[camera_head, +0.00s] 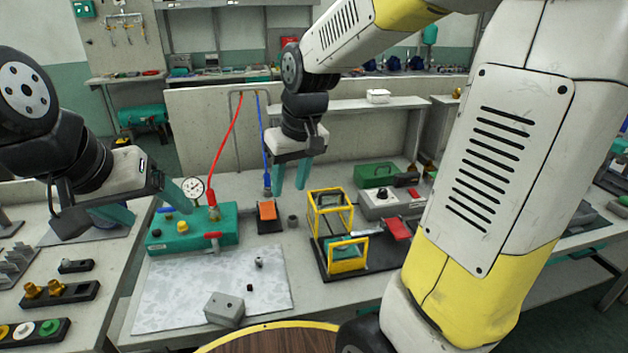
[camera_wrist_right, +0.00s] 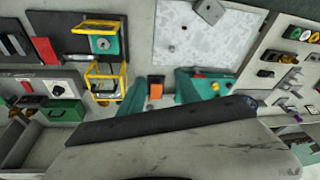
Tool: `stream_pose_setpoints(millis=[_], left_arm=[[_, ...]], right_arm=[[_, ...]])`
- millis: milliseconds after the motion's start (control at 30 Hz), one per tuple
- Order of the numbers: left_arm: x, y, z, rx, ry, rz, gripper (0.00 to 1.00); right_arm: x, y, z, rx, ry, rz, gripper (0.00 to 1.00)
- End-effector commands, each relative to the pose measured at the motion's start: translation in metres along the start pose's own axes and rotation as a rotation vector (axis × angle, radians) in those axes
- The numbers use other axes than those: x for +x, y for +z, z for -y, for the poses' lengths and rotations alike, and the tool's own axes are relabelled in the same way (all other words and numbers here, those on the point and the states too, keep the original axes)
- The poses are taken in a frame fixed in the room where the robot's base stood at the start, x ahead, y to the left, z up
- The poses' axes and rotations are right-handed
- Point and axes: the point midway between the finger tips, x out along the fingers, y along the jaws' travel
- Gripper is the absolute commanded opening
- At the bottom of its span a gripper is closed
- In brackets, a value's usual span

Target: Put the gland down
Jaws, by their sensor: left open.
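I cannot tell for sure which part is the gland. Two brass-coloured fittings (camera_head: 43,289) stand in a dark rack on the left bench. A small dark ring-like part (camera_head: 293,221) stands on the bench right of the orange-topped block (camera_head: 267,211). My left gripper (camera_head: 146,204) is open, tilted, left of the teal pump block, with nothing seen between its fingers. My right gripper (camera_head: 290,177) is open and points down above the bench behind the orange-topped block. In the right wrist view its teal fingers (camera_wrist_right: 162,88) are apart with nothing held between them.
A teal block (camera_head: 190,232) carries a gauge (camera_head: 194,189) and a red hose. A speckled mat (camera_head: 180,290) holds a grey box (camera_head: 224,309) and two small parts. A yellow frame (camera_head: 330,212) and green case (camera_head: 375,174) stand right. Much of the mat is bare.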

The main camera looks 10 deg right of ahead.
Motion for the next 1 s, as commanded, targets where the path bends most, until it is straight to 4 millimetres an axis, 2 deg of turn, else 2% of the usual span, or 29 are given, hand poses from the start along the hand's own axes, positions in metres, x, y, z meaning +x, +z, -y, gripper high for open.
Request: stream_pose_setpoints(millis=[33,200,300,433,600,1000], left_arm=[[0.000,0.000,0.000,0.000,0.000,0.000,0.78],[0.000,0.000,0.000,0.000,0.000,0.000,0.78],[0.000,0.000,0.000,0.000,0.000,0.000,0.78],[0.000,0.000,0.000,0.000,0.000,0.000,0.78],[0.000,0.000,0.000,0.000,0.000,0.000,0.78],[0.000,0.000,0.000,0.000,0.000,0.000,0.78]], right_arm=[[-0.020,0.014,-0.005,0.035,0.001,-0.044,0.40],[-0.064,0.061,-0.011,0.144,-0.002,-0.167,0.40],[-0.079,0.085,-0.011,0.193,-0.003,-0.227,0.40],[-0.088,0.105,-0.010,0.237,-0.005,-0.281,0.40],[-0.092,0.116,-0.009,0.259,-0.005,-0.307,0.40],[-0.092,0.115,-0.009,0.258,-0.005,-0.307,0.40]])
